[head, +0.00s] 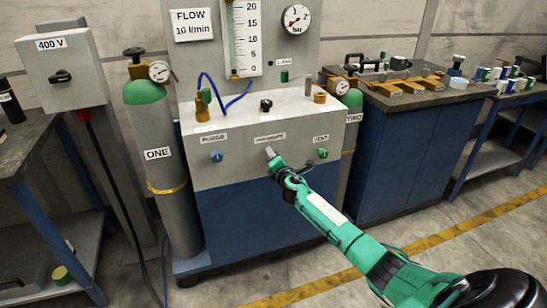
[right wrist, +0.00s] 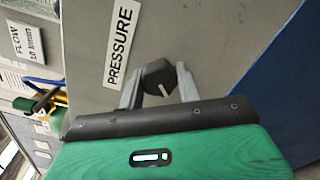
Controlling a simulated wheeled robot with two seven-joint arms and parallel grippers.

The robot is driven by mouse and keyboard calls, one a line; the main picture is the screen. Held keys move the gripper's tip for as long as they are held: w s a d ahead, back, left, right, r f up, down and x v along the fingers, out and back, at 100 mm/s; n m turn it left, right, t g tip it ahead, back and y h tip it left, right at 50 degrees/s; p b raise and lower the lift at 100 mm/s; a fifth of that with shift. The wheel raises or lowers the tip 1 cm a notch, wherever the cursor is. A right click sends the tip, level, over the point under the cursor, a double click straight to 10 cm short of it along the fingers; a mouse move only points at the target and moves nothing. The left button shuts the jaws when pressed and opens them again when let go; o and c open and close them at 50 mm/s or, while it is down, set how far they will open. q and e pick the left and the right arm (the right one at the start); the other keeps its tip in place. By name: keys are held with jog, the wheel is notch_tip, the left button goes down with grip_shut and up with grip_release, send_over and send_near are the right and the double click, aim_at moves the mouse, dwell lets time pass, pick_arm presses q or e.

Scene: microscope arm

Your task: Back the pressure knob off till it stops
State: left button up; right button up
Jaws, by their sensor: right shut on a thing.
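The black pressure knob (right wrist: 159,74) sits on the grey cabinet front beside its PRESSURE label (right wrist: 122,42) in the right wrist view. It has flat sides and a pale pointer line. My right gripper (right wrist: 160,85) is shut on it, with one grey finger on each side. In the head view my right gripper (head: 269,153) reaches the panel just below the PRESSURE label (head: 270,138) and hides the knob. My left gripper is not in view.
The blue PURGE knob (head: 216,156) is left of my gripper and the green VENT knob (head: 322,153) is close on the right. Above are a dial gauge (head: 296,18) and a flow tube (head: 243,38). Gas cylinder ONE (head: 160,130) stands left of the cabinet.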

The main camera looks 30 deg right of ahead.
jog(key=shift+f, duration=0.1)
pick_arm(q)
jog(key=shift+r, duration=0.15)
pick_arm(e)
jog(key=o, duration=1)
jog(key=shift+s, duration=0.2)
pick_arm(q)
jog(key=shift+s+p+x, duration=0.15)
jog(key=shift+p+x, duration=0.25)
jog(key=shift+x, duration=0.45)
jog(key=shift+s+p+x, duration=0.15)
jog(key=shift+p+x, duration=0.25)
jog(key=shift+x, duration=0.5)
pick_arm(e)
jog(key=v, duration=1.3)
jog(key=shift+s+a, duration=0.2)
